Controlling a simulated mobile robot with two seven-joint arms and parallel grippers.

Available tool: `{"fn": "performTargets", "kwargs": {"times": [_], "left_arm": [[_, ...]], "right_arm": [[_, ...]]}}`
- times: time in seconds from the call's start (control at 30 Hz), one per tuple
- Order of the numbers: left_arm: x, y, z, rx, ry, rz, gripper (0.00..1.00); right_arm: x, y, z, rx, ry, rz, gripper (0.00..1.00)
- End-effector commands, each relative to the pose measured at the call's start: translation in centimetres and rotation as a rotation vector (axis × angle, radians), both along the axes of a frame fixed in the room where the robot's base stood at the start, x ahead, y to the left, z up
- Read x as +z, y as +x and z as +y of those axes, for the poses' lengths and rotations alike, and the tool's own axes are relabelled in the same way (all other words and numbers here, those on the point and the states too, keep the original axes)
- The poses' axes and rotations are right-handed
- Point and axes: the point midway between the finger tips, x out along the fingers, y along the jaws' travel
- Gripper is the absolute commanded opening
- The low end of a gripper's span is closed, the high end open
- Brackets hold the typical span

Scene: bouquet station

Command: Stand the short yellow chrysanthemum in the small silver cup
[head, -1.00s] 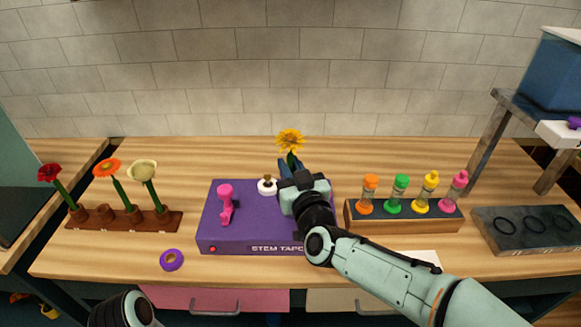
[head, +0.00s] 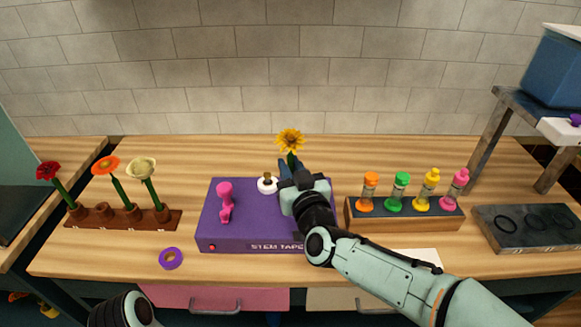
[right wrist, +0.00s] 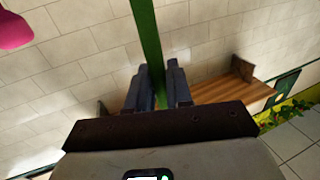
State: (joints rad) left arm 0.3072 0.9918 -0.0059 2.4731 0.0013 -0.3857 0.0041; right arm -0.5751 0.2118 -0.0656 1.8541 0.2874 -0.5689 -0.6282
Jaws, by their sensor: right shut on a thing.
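The yellow chrysanthemum (head: 289,139) stands upright, bloom up, above the back of the purple stem taper. My right gripper (head: 287,167) is shut on its green stem. In the right wrist view the stem (right wrist: 148,40) runs up between the two dark fingers of the right gripper (right wrist: 158,85). The lower end of the stem is hidden behind the gripper and arm in the head view. I see no small silver cup in either view. My left gripper is not in view; only a part of my left arm shows at the bottom left.
The purple stem taper (head: 240,233) has a pink lever (head: 225,200). A brown rack (head: 122,221) with three flowers stands at left, near a purple tape ring (head: 171,258). Right are a wooden block (head: 405,220) with several coloured vials and a grey tray (head: 530,235).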

Motion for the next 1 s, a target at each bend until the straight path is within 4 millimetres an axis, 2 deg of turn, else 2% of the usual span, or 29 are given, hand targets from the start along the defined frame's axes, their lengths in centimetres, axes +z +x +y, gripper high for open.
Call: {"fn": "performTargets", "kwargs": {"times": [0.57, 1.0], "left_arm": [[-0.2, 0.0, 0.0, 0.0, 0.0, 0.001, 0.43], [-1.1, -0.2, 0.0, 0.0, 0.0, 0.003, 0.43]], "right_arm": [[-0.2, 0.0, 0.0, 0.0, 0.0, 0.0, 0.0], [-1.3, 0.0, 0.0, 0.0, 0.0, 0.0, 0.0]]}}
